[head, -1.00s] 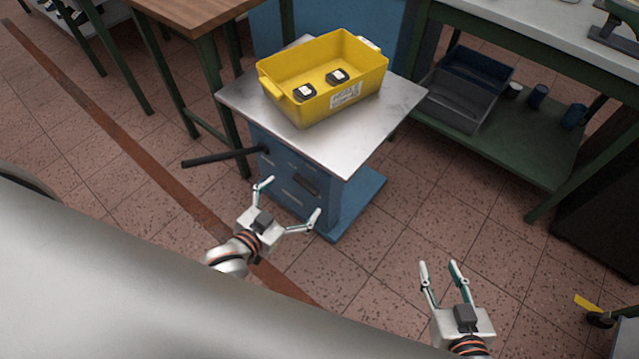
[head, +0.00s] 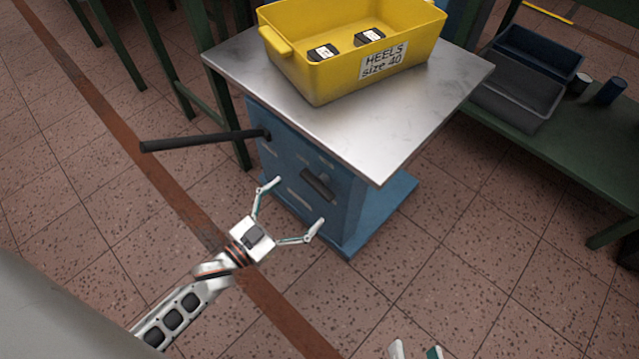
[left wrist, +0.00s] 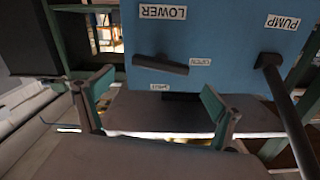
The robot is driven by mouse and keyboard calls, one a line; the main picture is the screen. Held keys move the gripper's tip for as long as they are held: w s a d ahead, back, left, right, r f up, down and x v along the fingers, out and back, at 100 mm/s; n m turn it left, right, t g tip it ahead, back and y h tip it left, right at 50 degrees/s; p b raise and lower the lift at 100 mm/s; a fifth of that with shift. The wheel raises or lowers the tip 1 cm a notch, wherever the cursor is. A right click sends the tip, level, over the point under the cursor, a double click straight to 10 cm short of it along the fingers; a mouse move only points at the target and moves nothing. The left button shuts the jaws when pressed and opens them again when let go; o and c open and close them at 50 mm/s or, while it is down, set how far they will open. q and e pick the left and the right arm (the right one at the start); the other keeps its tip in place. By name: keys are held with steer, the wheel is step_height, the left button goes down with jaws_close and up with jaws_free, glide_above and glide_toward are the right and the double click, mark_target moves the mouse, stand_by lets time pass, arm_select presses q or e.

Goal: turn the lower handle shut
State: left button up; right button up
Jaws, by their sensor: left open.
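The lower handle is a short dark bar on the blue front of the lift cabinet; it shows in the head view (head: 319,184) and left wrist view (left wrist: 160,64). In the upside-down left wrist view the bar lies nearly level under the LOWER label (left wrist: 162,12), its free end by a small label at right. Another small label lies below; both are hard to read. My left gripper (head: 296,204) is open and empty, its fingers facing the panel, apart from the handle. It also shows in the wrist view (left wrist: 157,92). My right gripper (head: 416,351) shows only its separated fingertips.
A long black pump lever (head: 205,140) sticks out left from the cabinet, close to my left gripper; it also shows at the right of the wrist view (left wrist: 285,110). The metal tabletop (head: 390,130) overhangs the panel and carries a yellow crate (head: 330,80). The floor in front is clear.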

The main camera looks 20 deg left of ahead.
mark_target(314, 188)
arm_select(q)
steer(key=b+x, duration=0.1)
steer(key=x, duration=0.4)
steer(key=shift+f, duration=0.1)
steer(key=shift+x, duration=0.9)
steer(key=c, duration=1.1)
arm_select(e)
steer(key=shift+s+a+f+m, duration=0.1)
steer(key=shift+s+a+m, duration=0.15)
steer(key=shift+a+m, duration=0.55)
